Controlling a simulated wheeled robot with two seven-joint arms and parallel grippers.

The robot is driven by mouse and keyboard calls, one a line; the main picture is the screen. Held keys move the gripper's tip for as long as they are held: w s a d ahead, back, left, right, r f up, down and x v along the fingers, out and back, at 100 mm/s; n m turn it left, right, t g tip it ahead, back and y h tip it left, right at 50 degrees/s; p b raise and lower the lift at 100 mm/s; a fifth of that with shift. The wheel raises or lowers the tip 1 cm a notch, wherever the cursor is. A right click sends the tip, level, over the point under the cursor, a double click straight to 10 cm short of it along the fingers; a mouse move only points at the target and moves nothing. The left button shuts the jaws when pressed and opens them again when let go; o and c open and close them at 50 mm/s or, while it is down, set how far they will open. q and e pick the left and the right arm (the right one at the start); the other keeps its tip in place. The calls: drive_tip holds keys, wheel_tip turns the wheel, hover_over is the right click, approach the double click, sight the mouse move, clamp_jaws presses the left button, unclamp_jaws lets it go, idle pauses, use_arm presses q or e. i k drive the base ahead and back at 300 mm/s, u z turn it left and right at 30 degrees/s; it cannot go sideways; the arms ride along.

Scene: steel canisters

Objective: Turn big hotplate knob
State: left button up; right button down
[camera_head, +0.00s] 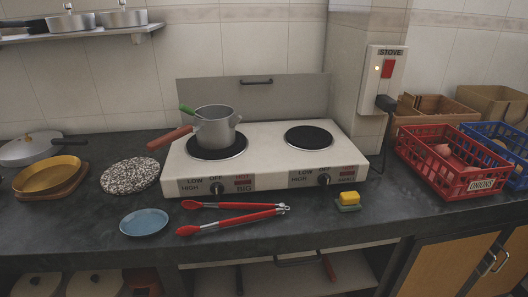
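The white two-plate hotplate (262,158) stands on the dark counter with its backsplash lid raised. The big hotplate knob (217,190) is a dark knob on the left of the front panel, between LOW, HIGH and OFF marks and a label that seems to read BIG. Its exact pointer angle is too small to tell. A second dark knob (323,180) sits on the right of the panel. A grey saucepan (216,132) with a reddish-brown handle rests on the left, larger plate (203,153). The right, smaller plate (309,137) is bare. Neither gripper shows.
Red-handled tongs (238,218) and a blue plate (144,221) lie before the hotplate. A yellow-topped sponge (348,200) is at front right. A speckled board (130,175) and yellow pan (49,174) are left. A red crate (458,172) is right. The wall STOVE switch (387,69) shows a light.

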sight(216, 188)
drive_tip(key=z, duration=1.75)
drive_tip(key=k, duration=1.15)
drive_tip(key=u, duration=1.4)
drive_tip(key=i, duration=0.5)
